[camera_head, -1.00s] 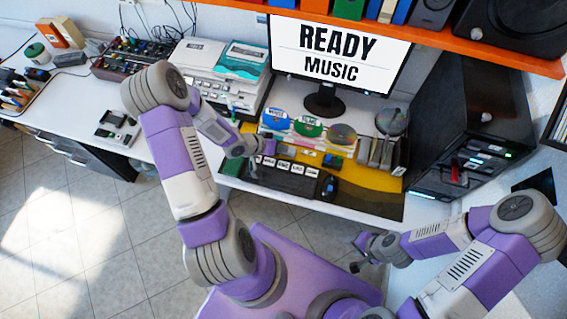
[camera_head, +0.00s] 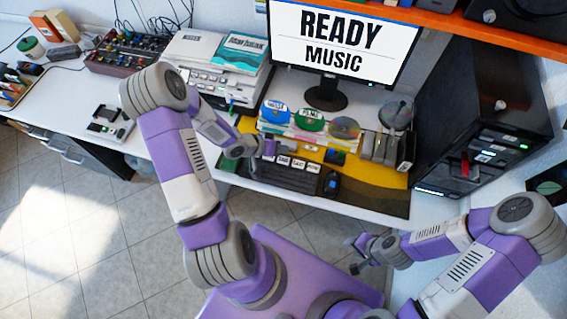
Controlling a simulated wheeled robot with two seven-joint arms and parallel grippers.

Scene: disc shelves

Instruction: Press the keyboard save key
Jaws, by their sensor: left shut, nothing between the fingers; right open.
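The black keyboard (camera_head: 288,177) lies on the yellow desk mat, with a row of large white labelled keys along its back edge. The key labels are too small to read surely. My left gripper (camera_head: 262,157) is shut and empty, over the left end of the keyboard, and hides the keys there. I cannot tell whether it touches a key. The monitor (camera_head: 340,45) reads "READY MUSIC". My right gripper (camera_head: 356,254) is open and empty, low in front of the desk, away from the keyboard.
A mouse (camera_head: 331,184) lies right of the keyboard. Blue, green and grey discs stand behind it, with a blue disc (camera_head: 275,112) leftmost. A printer (camera_head: 208,65) stands to the left, and a black computer tower (camera_head: 478,125) to the right.

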